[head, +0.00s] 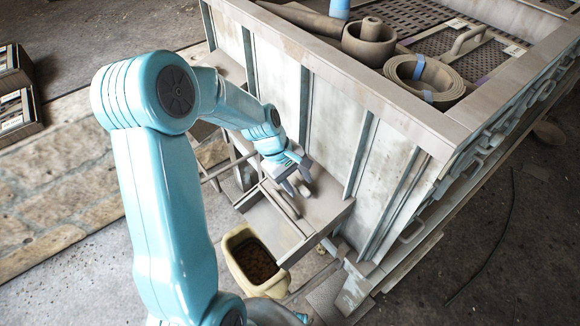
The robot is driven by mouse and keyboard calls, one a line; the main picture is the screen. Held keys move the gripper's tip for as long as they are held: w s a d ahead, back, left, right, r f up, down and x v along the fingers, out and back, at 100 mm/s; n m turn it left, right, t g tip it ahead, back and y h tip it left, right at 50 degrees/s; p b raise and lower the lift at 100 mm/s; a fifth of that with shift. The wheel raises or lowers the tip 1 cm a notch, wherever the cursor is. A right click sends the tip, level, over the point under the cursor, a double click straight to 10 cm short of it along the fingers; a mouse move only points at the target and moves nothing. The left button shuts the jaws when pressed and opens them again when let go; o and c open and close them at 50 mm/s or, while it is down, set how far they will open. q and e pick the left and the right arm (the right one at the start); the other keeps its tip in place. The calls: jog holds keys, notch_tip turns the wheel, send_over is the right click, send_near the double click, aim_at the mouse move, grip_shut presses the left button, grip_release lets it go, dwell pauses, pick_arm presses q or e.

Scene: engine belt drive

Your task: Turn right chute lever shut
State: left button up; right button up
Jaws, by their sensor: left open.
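A grey-brown chute (325,212) juts from the side of the large pale, worn machine housing (332,98). A dark bar (280,201) lies along the chute's top; I cannot tell whether it is the right chute lever. My left gripper (298,178) is open above the chute, close to its far end and to the housing wall. Its fingers point down and to the right. I see nothing held between them. The fingers and wrist hide part of the chute behind them, and contact cannot be told. My right gripper is out of view.
A yellowish bucket (237,273) with brown contents stands below the chute's front edge. Rolled belts (369,43) lie on the housing top. Dark crates (16,112) stand at the far left. The concrete floor at the right is mostly clear, with a thin cable.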

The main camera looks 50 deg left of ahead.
pick_arm(q)
jog(key=p+v, duration=0.1)
jog(key=v, duration=1.5)
jog(key=shift+d+f, duration=0.1)
